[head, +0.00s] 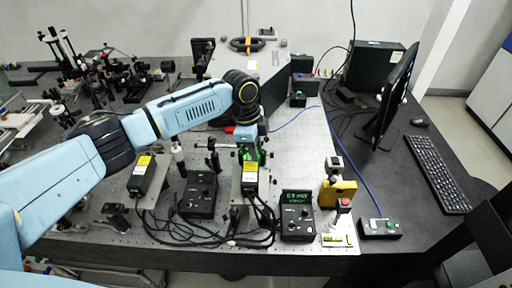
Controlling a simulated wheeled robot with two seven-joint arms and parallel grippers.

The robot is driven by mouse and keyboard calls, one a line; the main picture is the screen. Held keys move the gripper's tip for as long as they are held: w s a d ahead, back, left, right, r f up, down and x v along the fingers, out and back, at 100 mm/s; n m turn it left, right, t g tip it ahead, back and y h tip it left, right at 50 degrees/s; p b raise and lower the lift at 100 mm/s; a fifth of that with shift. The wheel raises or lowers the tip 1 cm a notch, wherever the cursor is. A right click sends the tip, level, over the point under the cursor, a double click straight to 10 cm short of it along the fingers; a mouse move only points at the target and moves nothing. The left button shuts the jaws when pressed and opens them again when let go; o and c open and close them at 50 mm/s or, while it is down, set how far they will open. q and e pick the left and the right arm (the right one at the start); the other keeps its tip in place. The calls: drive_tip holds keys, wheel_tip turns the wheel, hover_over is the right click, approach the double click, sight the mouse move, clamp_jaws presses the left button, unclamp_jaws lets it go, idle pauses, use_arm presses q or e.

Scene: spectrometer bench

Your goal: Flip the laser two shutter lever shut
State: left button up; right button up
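My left arm reaches in from the left, and its wrist bends down at the middle of the bench. My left gripper (249,150) points down just behind a laser box (249,179) with a yellow label. Green parts show around the fingertips; I cannot tell whether they touch it or whether the fingers are open. A second similar laser box (144,175) stands to the left. No number is readable on either box. The shutter lever is too small or hidden by the gripper to make out. My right gripper is not in view.
Two black controllers stand in front, one at the left (199,195) and one with a lit display (298,215). Loose black cables lie between them. A yellow block (338,193) stands right of them. A monitor (394,95) and keyboard (438,172) are at the right.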

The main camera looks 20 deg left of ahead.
use_arm(q)
drive_tip(key=shift+o, duration=0.8)
wheel_tip(320, 180, up, 13)
drive_tip(key=a+b, duration=0.1)
drive_tip(key=a, duration=0.1)
drive_tip(key=shift+s+a+b, duration=0.15)
drive_tip(key=shift+a+b, duration=0.1)
drive_tip(key=shift+b, duration=0.05)
